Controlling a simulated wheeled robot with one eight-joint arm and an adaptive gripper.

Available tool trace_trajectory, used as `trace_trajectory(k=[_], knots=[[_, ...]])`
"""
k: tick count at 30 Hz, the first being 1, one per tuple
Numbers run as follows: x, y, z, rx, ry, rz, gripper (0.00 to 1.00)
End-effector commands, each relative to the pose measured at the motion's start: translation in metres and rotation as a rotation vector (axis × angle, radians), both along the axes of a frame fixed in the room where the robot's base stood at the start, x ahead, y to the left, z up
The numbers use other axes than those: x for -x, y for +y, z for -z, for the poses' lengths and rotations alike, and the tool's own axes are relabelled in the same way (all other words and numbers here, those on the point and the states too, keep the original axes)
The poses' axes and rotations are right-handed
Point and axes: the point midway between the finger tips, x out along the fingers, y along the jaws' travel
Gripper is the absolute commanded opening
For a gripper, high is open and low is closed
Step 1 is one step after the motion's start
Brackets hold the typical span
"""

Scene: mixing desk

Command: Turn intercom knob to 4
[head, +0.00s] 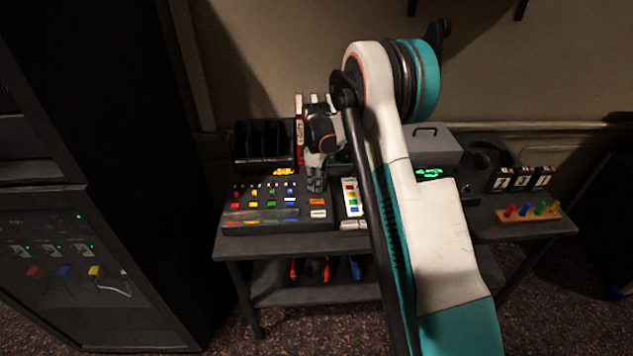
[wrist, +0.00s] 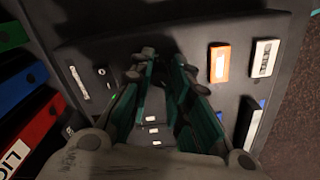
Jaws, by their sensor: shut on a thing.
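My gripper (head: 316,188) reaches down to the upper right part of the dark mixing desk panel (head: 265,226), just behind an orange button (head: 318,201). In the wrist view, the two green-padded fingers of my gripper (wrist: 168,68) stand a small gap apart against the dark panel (wrist: 120,45). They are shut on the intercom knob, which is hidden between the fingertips. The knob's pointer and its number marks cannot be read in either view.
The orange button (wrist: 219,62) and a white button (wrist: 262,58) lie right of the fingers in the wrist view. Coloured binders (wrist: 35,125) stand close at left. A dark rack cabinet (head: 90,250) stands left of the desk. Coloured pegs (head: 525,210) are at right.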

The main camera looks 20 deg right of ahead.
Motion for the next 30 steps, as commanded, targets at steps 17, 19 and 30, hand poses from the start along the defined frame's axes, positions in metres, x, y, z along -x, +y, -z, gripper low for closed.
trace_trajectory(k=[17,19,30], knots=[[0.0007,0.0012,-0.0001,0.001,-0.001,0.546,0.0],[0.0008,0.0014,-0.0002,0.001,-0.001,0.612,0.0],[0.0008,0.0026,-0.0002,0.001,-0.001,0.964,0.0]])
